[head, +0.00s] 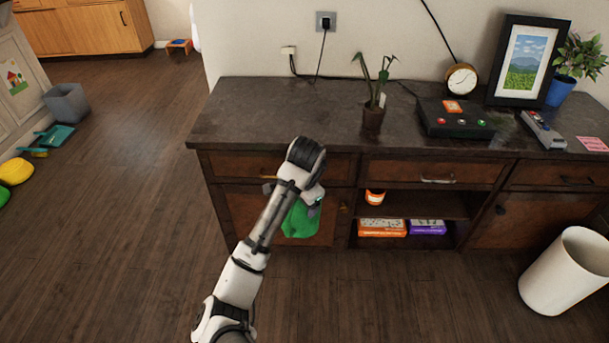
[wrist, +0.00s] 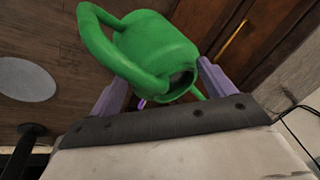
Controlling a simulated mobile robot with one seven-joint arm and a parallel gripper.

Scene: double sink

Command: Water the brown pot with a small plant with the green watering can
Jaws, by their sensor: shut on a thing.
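The green watering can (head: 301,219) hangs in front of the dark cabinet, below the countertop's front edge. My gripper (head: 296,198) is shut on it, and my forearm and wrist hide part of the can in the head view. In the wrist view the can (wrist: 155,55) sits between the two purple-grey fingers (wrist: 160,88), with its curved handle at upper left and its opening facing my wrist. The brown pot (head: 373,117) with a small green plant (head: 376,80) stands upright on the countertop, to the right of and beyond my gripper.
The countertop (head: 260,115) left of the pot is clear. A white bin (head: 562,272) stands on the floor at right.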

